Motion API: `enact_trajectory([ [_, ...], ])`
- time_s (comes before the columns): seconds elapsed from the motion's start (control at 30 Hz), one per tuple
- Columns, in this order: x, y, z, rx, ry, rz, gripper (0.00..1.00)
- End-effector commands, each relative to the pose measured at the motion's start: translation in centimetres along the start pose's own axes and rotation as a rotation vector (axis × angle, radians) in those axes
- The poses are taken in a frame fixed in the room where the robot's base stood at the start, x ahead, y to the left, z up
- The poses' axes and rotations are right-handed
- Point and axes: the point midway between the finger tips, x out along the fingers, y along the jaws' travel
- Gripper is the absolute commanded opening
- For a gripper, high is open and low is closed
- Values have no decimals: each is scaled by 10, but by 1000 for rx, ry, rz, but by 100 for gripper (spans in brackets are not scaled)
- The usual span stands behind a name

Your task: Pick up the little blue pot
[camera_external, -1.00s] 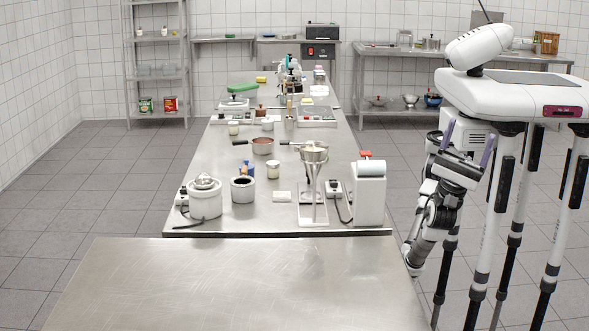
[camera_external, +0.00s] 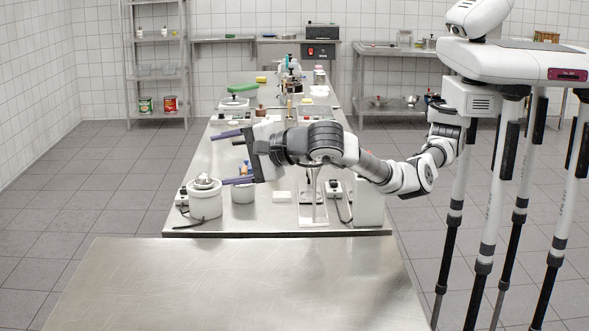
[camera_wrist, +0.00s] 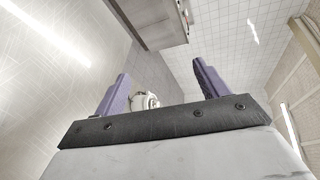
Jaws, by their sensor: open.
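My gripper (camera_external: 227,157) is open and empty, stretched left above the near part of the long steel table. Its purple fingers point left in the external view and also show in the wrist view (camera_wrist: 160,85). A small dark-blue item (camera_external: 247,167) shows between the fingers, on the table behind; it is too small to tell whether it is a pot. No pot can be made out clearly as blue in the wrist view.
A white lidded container (camera_external: 205,199) and a steel-sided pot (camera_external: 243,193) stand below the gripper. A funnel stand (camera_external: 313,205) and a white appliance (camera_external: 369,203) are under my arm. The front steel table (camera_external: 235,285) is bare.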

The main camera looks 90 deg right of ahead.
Motion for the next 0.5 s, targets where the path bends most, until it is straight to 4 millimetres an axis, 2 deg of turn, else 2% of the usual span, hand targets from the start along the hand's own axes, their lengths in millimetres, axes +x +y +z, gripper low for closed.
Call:
enact_trajectory([
  [0.03, 24, 4, -10, 120, 30, 165, 73],
  [0.07, 34, 14, -15, 196, 50, 267, 73],
  [0.1, 43, 26, -19, 293, 80, 400, 73],
  [0.17, 46, 40, -22, 425, 127, 590, 73],
  [0.23, 38, 51, -22, 554, 182, 788, 73],
  [0.33, 16, 55, -18, 688, 256, 1027, 73],
  [0.43, -6, 45, -16, 792, 331, 1218, 73],
  [0.5, -16, 32, -20, 864, 388, 1323, 73],
])
